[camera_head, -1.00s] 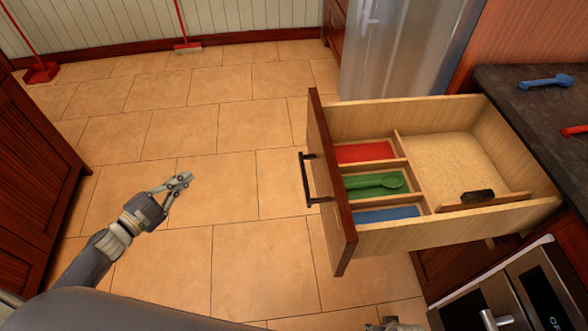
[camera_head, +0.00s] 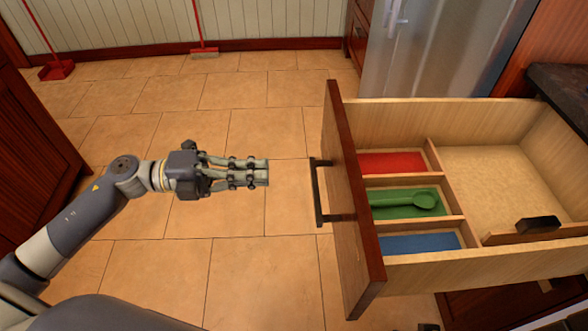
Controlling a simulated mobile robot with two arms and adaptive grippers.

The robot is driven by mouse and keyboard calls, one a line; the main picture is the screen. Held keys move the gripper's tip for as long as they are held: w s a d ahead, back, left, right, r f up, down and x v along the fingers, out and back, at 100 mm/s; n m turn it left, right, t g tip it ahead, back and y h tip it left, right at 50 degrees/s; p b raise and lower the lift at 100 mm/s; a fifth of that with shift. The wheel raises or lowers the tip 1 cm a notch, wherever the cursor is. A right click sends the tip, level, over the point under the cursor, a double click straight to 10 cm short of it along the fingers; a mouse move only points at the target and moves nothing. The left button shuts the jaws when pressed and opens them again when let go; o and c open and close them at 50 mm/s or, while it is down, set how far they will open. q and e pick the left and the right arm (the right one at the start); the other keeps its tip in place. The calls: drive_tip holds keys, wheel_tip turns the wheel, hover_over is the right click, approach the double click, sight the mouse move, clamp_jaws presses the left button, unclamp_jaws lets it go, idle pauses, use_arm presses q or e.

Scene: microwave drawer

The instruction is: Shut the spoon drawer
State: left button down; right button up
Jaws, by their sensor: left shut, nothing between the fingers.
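The spoon drawer (camera_head: 350,190) stands pulled out from the counter on the right, its reddish-brown front facing left. A black bar handle (camera_head: 319,192) is on that front. Inside are a red, a green and a blue compartment, and a green spoon (camera_head: 410,200) lies in the green one. My left gripper (camera_head: 266,172) is shut and empty, to the left of the handle and apart from it, pointing right toward it. My right gripper cannot be made out; only a small dark piece shows at the bottom edge.
A dark countertop (camera_head: 566,92) is at the right edge. A steel fridge (camera_head: 440,50) stands behind the drawer. A wooden cabinet (camera_head: 35,150) is at the left. A red broom (camera_head: 204,50) and a red dustpan (camera_head: 57,70) stand by the back wall. The tiled floor between is clear.

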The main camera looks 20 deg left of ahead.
use_arm(q)
drive_tip(key=x, duration=0.7)
drive_tip(key=shift+d, duration=0.2)
